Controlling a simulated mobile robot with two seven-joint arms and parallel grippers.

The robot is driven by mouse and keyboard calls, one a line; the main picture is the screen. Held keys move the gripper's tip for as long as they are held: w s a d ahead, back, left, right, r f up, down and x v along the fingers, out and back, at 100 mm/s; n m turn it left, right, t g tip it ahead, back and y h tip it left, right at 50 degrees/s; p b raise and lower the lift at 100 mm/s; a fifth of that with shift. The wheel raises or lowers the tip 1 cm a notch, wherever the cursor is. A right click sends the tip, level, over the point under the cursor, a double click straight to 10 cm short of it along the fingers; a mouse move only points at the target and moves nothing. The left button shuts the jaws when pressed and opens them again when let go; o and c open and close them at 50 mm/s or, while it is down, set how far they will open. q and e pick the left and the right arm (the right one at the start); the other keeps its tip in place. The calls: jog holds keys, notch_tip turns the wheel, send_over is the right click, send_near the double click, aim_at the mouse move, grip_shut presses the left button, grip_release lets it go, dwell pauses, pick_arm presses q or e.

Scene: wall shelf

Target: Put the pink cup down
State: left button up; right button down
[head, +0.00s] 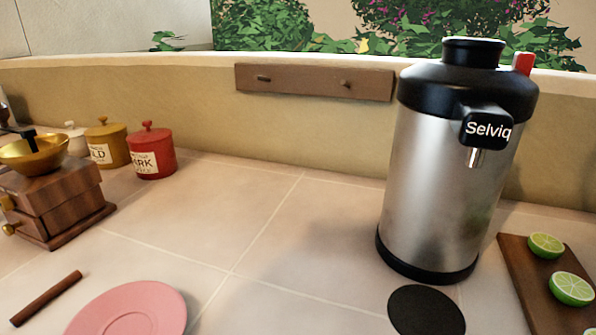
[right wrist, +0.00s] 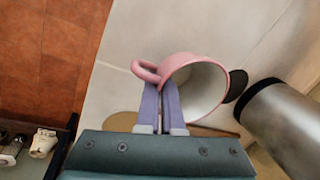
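The pink cup (right wrist: 197,82) shows only in the right wrist view, with its pale inside facing the camera and its handle (right wrist: 146,71) to the left. My right gripper (right wrist: 161,88) has its two purple fingers close together at the cup's near side beside the handle, and appears shut on it. The exact contact and the cup's underside are hidden. In the head view a pink saucer (head: 131,310) lies empty on the counter at the lower edge, partly cut off. A round black pad (head: 426,312) lies in front of the metal dispenser (head: 438,180). My left gripper is not in view.
A wooden grinder (head: 58,197) and a red canister (head: 152,152) stand at the left. A cinnamon stick (head: 46,298) lies left of the saucer. A wooden board (head: 535,284) with lime halves is at the right. The tiled middle is clear.

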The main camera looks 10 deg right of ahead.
jog(key=w+d+b, duration=0.1)
jog(key=w+b, duration=0.1)
jog(key=w+d+f+b, duration=0.1)
jog(key=w+b, duration=0.1)
jog(key=b, duration=0.1)
jog(key=w+d+b, duration=0.1)
jog(key=w+b, duration=0.2)
jog(key=shift+d+f, duration=0.15)
jog(key=shift+d, duration=0.1)
jog(key=shift+w+d+r+p, duration=0.4)
jog(key=shift+w+d+r, duration=0.25)
jog(key=shift+w, duration=0.15)
send_over(433, 327)
jog(key=s, duration=0.1)
jog(key=shift+a, duration=0.15)
jog(key=shift+w, duration=0.15)
jog(key=shift+s+b+x, duration=0.2)
jog(key=shift+b+x, duration=0.4)
jog(key=shift+x, duration=0.25)
jog(key=shift+s+b+x, duration=0.15)
jog(key=shift+b+x, duration=0.4)
jog(key=shift+x, duration=0.3)
jog(key=shift+f, duration=0.1)
jog(key=shift+f, duration=0.1)
jog(key=c, duration=1.1)
grip_release()
jog(key=shift+o, duration=0.2)
